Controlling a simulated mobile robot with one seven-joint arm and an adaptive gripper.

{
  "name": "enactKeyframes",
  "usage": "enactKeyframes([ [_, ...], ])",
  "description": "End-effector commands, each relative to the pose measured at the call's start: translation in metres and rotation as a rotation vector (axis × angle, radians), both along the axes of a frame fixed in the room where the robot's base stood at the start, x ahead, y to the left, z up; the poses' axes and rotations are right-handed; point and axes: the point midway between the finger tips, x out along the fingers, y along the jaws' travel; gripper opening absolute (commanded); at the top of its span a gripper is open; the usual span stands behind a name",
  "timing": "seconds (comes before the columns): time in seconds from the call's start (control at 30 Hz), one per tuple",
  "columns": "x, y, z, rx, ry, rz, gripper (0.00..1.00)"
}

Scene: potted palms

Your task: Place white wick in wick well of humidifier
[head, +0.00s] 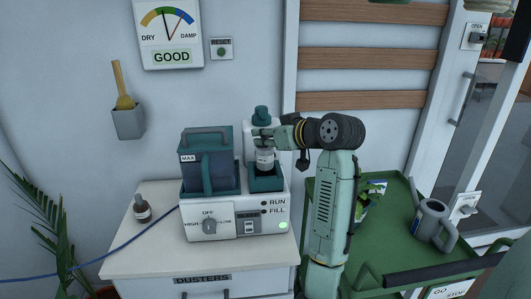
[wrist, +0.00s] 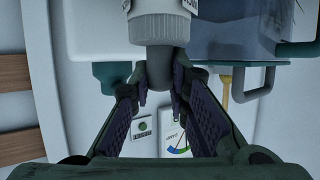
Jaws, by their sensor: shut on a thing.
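The humidifier (head: 235,225) is a white box on a cabinet, with a dark blue water tank (head: 208,168) marked MAX in its left part. The green wick well (head: 266,184) is on its right. My gripper (head: 263,139) is over this well, shut on the grey neck of a white ribbed cylinder with a label, which I take as the white wick (head: 265,158). In the wrist view the wick (wrist: 160,27) is close, its neck between my fingertips (wrist: 161,88). The wick looks upright with its lower end at the well; I cannot tell whether it is seated.
A white container with a teal cap (head: 261,113) stands just behind the wick. A green cart (head: 395,225) with a watering can (head: 432,224) stands at right.

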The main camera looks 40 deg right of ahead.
Motion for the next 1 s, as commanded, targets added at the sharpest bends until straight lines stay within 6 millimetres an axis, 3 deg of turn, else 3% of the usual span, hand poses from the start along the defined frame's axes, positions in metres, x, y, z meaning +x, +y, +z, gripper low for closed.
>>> enactKeyframes([
  [0.33,0.0,0.0,-0.042,0.002,0.0,-0.001,0.0],
  [0.77,0.0,0.0,-0.051,-0.001,-0.001,0.001,0.0],
  [0.8,0.0,0.0,-0.05,-0.001,-0.001,0.0,0.18],
  [1.0,0.0,0.001,-0.05,-0.001,0.001,0.001,0.31],
])
